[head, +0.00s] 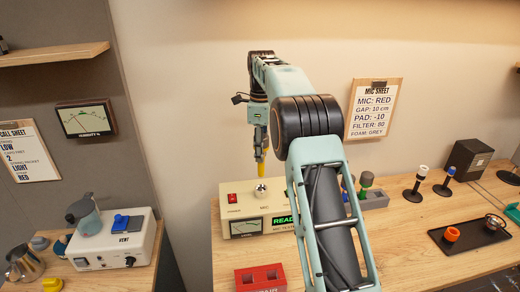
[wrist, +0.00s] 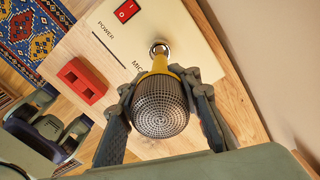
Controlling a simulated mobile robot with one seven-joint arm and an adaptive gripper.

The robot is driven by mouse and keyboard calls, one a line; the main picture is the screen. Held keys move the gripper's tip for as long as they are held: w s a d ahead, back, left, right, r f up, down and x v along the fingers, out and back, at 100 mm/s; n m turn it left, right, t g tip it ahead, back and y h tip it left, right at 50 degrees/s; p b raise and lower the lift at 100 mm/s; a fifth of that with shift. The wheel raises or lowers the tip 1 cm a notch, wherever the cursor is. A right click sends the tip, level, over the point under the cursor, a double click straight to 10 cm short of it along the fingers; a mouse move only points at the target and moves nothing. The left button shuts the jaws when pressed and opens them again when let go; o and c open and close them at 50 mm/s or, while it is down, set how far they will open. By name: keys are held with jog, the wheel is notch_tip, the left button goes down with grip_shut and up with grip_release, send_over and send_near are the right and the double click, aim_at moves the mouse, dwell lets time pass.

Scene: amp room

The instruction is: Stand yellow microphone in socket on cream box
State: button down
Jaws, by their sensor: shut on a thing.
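The microphone (wrist: 161,104) has a silver mesh head and a yellow handle. My gripper (wrist: 158,86) is shut on it just below the head; the gripper also shows in the head view (head: 261,150). The yellow handle (head: 260,169) points down, roughly upright, over the cream box (head: 240,212). The chrome socket (head: 261,190) is on the box's top, and it shows in the wrist view (wrist: 159,47) at the handle's far end. The handle's lower end is at or just above the socket; I cannot tell whether they touch.
A red block with two holes (head: 261,279) stands in front of the box. My arm hides the box's right part. Several other microphones, one white-topped (head: 423,170), stand to the right. A black tray (head: 468,238) holds an orange cup. The wall is close behind.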

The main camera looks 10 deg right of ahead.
aim_at(261, 176)
jog(key=shift+f, duration=1.35)
jog(key=shift+f+b, duration=1.25)
jog(key=shift+f, duration=1.35)
jog(key=c, duration=1.3)
grip_release()
notch_tip(261, 176, up, 12)
jog(key=shift+r, duration=0.1)
